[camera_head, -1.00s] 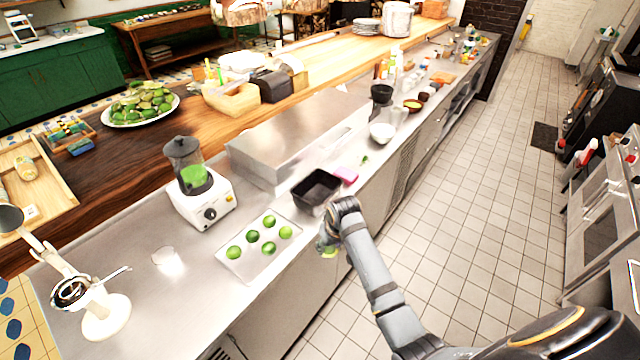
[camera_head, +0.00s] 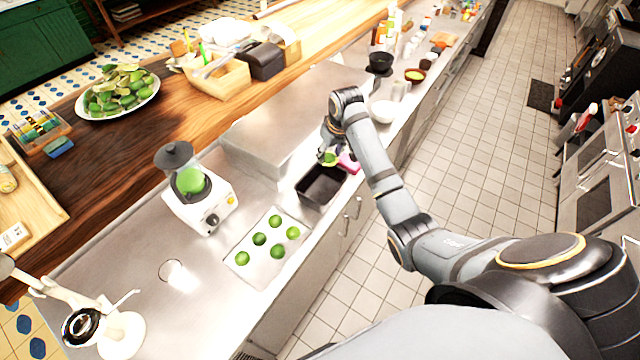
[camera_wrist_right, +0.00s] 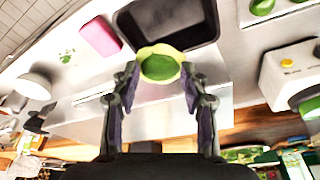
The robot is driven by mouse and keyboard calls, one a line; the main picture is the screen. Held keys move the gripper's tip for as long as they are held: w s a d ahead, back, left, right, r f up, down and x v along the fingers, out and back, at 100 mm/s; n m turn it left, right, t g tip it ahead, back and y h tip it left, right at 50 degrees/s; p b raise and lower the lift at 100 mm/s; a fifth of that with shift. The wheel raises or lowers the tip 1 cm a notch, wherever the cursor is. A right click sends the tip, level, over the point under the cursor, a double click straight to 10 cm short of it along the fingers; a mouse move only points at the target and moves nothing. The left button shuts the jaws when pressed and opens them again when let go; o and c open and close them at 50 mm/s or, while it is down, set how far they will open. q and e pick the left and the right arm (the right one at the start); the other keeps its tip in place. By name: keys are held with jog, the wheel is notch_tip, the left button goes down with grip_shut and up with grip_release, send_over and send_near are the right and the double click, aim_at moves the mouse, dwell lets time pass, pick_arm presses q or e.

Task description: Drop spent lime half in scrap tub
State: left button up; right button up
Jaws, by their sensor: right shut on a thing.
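My right gripper (camera_head: 329,153) is shut on a lime half (camera_head: 330,158), which shows green and pale yellow between the fingertips in the right wrist view (camera_wrist_right: 160,66). It is held just above and beyond the far right corner of a black tub (camera_head: 319,187). In the right wrist view the tub (camera_wrist_right: 170,18) lies just ahead of the lime half, and its inside looks empty and dark. My left gripper is not in view.
A pink sponge (camera_head: 349,162) lies beside the tub. A tray (camera_head: 266,262) with several limes stands nearer, left of the tub. A blender (camera_head: 199,200), a steel box (camera_head: 290,115) and a citrus press (camera_head: 118,335) stand on the counter. A white bowl (camera_head: 383,111) is farther along.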

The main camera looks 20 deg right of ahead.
jog(key=shift+s+a+f, duration=0.1)
jog(key=shift+s+f, duration=0.45)
jog(key=shift+x, duration=0.8)
jog(key=x, duration=0.3)
jog(key=shift+s+f, duration=0.15)
jog(key=shift+f, duration=0.1)
jog(key=o, duration=0.8)
jog(key=shift+r, duration=0.15)
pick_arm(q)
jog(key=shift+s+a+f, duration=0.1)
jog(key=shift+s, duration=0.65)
pick_arm(e)
jog(key=v, duration=1.1)
jog(key=shift+r, duration=0.3)
